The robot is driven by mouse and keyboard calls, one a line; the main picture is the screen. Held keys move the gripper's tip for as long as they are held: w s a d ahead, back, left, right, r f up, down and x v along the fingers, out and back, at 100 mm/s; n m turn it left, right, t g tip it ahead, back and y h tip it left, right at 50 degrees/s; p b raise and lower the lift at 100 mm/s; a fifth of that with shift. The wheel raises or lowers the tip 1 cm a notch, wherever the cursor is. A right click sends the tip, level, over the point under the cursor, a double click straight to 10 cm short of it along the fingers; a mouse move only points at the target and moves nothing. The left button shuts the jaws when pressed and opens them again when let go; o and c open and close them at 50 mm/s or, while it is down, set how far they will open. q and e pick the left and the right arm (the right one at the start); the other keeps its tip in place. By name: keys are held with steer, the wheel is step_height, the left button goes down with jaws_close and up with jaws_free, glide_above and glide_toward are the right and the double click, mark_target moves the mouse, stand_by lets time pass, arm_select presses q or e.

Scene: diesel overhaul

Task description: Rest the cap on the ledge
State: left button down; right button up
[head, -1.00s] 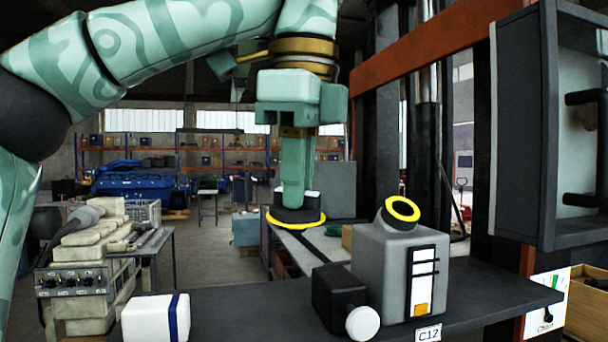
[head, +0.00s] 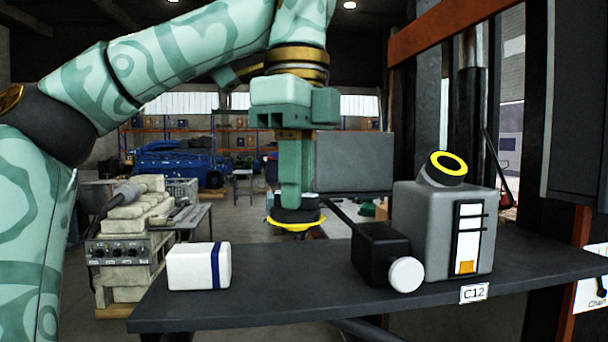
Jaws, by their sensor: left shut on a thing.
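My left gripper (head: 294,203) points down and is shut on the cap (head: 295,218), a black disc with a yellow rim. The cap hangs level in the air, just above the far edge of the dark ledge (head: 280,285) in the picture; I cannot tell whether it is over the ledge or beyond it. A grey canister (head: 430,225) stands on the ledge's right part. Its tilted neck has a yellow ring around a dark opening (head: 447,164). My right gripper is out of view.
A white box with a blue band (head: 195,267) sits on the ledge's left part. A black block with a white round knob (head: 406,274) stands against the canister. A C12 label (head: 473,293) marks the front edge. The ledge between box and black block is clear.

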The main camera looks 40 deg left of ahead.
mark_target(297, 223)
arm_select(q)
steer(key=shift+f, duration=0.1)
steer(key=shift+f+b, duration=2.15)
steer(key=shift+f, duration=0.3)
steer(key=c, duration=1.3)
jaws_free()
steer(key=shift+r, duration=0.1)
step_height(297, 223, up, 16)
steer(key=p, duration=1)
steer(key=shift+r, duration=0.1)
